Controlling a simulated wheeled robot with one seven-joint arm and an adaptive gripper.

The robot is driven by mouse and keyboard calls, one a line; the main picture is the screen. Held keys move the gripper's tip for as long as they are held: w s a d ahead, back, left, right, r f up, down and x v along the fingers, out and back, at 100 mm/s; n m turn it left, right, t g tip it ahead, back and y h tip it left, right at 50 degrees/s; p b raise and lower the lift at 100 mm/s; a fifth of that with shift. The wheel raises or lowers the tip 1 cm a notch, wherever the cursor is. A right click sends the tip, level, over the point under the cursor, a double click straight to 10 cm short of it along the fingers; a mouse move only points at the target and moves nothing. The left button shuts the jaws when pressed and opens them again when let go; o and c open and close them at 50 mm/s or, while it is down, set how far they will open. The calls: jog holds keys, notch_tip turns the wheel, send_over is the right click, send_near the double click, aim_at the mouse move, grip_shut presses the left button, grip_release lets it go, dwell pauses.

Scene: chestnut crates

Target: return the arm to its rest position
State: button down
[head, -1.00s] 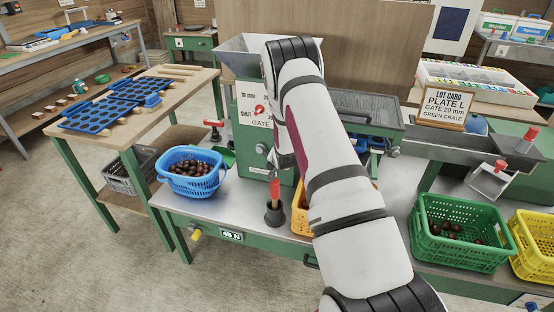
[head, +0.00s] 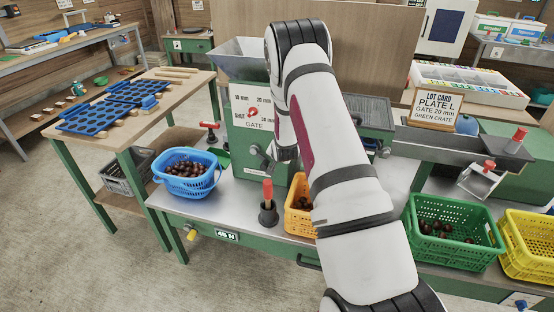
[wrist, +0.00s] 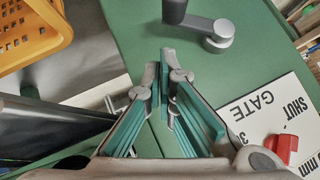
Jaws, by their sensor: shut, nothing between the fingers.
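My white arm reaches over the green grading machine (head: 245,140) in the head view. My gripper (head: 286,152) hangs near the machine's front face, mostly hidden by the arm there. In the wrist view my gripper (wrist: 165,72) has its teal-padded fingers together with nothing held, over the machine's green panel (wrist: 140,20). A grey crank handle (wrist: 212,32) lies just beyond the fingertips, apart from them in the picture. The gate label (wrist: 270,110) with a red pointer (wrist: 281,148) is to the right.
An orange crate (head: 293,222) with chestnuts stands under the arm. A blue basket (head: 158,168) is at left, beside a red-handled tool in a black cup (head: 268,217). Green (head: 450,250) and yellow (head: 525,262) crates stand right. A lot card (head: 437,108) stands behind.

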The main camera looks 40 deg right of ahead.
jog(key=v, duration=0.7)
jog(key=shift+s, duration=0.45)
jog(key=shift+a+r, duration=0.1)
jog(key=shift+r, duration=0.05)
jog(key=s+a+r+n+g+y+p, duration=0.1)
jog(key=s+a+r+n, duration=0.3)
jog(key=a+r, duration=0.55)
jog(key=s+a+r+n+g+y, duration=0.15)
jog(key=s+a+r, duration=0.4)
jog(key=r, duration=0.75)
jog(key=s+a+r+n, duration=0.2)
jog(key=s+a, duration=0.2)
jog(key=s, duration=0.5)
jog(key=s+a+r+n+g+y, duration=0.1)
jog(key=s+a+r+n, duration=0.1)
jog(key=s, duration=0.7)
jog(key=s+a+r+n+g+y, duration=0.1)
jog(key=s+a+r+n, duration=0.2)
jog(key=s+a, duration=0.3)
jog(key=s, duration=0.4)
jog(key=shift+a+r+p, duration=0.25)
jog(key=shift+a+p, duration=0.1)
